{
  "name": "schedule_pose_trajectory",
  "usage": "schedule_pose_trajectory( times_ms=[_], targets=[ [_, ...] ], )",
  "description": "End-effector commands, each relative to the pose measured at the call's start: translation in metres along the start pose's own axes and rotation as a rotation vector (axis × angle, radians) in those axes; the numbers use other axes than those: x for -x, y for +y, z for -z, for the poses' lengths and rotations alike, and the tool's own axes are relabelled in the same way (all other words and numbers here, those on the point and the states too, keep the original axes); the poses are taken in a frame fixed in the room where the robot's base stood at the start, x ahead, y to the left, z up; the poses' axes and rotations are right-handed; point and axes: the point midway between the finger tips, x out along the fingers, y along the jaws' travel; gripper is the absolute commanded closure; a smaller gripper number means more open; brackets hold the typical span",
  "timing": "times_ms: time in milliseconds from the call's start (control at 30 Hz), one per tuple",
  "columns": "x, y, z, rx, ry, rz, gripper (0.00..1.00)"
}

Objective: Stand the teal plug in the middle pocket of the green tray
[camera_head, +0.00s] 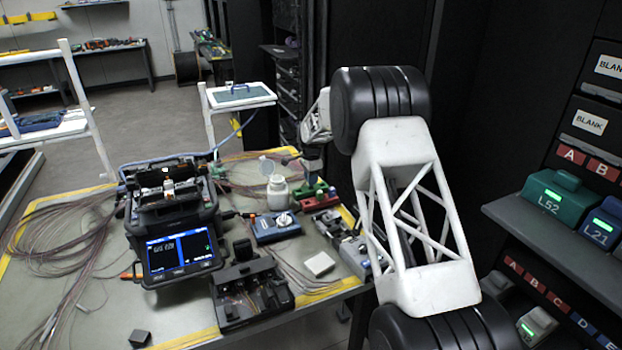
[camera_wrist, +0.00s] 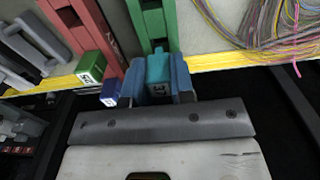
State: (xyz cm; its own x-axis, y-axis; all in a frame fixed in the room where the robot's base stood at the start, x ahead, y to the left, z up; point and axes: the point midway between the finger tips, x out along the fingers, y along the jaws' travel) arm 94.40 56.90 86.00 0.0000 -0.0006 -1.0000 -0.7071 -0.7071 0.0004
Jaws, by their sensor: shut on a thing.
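The teal plug (camera_wrist: 158,70) is between the two blue fingers of my gripper (camera_wrist: 158,82) in the wrist view, with a pale label on its near face. My gripper is shut on it. The plug overlaps the near end of the green tray (camera_wrist: 172,22); whether it touches the tray or hangs above it I cannot tell. Dark pockets show in the tray beyond the plug; the near part is hidden by plug and fingers. In the head view my gripper (camera_head: 312,162) is over the far right part of the table, above the green tray (camera_head: 309,189); the plug is too small to make out there.
A red tray (camera_wrist: 103,28) lies left of the green one, with a green plug (camera_wrist: 91,68) and a blue plug (camera_wrist: 110,92) near it. Loose fibres (camera_wrist: 255,25) lie to the right. A white bottle (camera_head: 278,192) and a blue device (camera_head: 275,228) stand close by in the head view.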

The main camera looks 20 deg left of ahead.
Motion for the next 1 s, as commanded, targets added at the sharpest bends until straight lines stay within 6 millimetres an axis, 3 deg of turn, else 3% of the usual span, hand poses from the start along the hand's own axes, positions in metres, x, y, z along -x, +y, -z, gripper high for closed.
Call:
schedule_pose_trajectory(
  times_ms=[1000],
  targets=[
    [-0.011,0.0,0.0,0.0,0.0,0.001,0.94]
  ],
)
